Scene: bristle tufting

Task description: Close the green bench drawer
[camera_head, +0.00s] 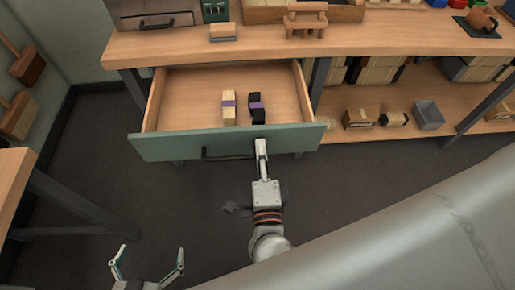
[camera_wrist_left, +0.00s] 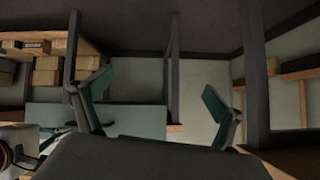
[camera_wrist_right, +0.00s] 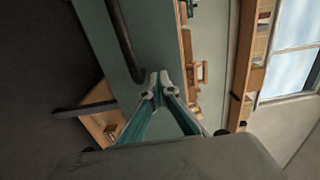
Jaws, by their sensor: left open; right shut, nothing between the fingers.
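The green bench drawer (camera_head: 170,147) is pulled out from under the wooden bench, with its inside showing. A dark bar handle (camera_head: 228,155) runs along its front. Two bundles lie in the drawer, one pale (camera_head: 229,108) and one black (camera_head: 257,108), each with a purple band. My right gripper (camera_head: 260,143) is shut and empty, its tips at the drawer front just right of the handle; in the right wrist view the tips (camera_wrist_right: 158,80) are close to the green front (camera_wrist_right: 150,35), contact unclear. My left gripper (camera_head: 148,254) is open and empty, low at the left, well away from the drawer.
The bench top (camera_head: 380,38) carries a wooden stand (camera_head: 305,20), a brush block (camera_head: 223,32) and boxes. A lower shelf (camera_head: 375,147) at right holds boxes and a grey bin (camera_head: 429,115). Another table (camera_head: 12,180) stands at left. The floor before the drawer is free.

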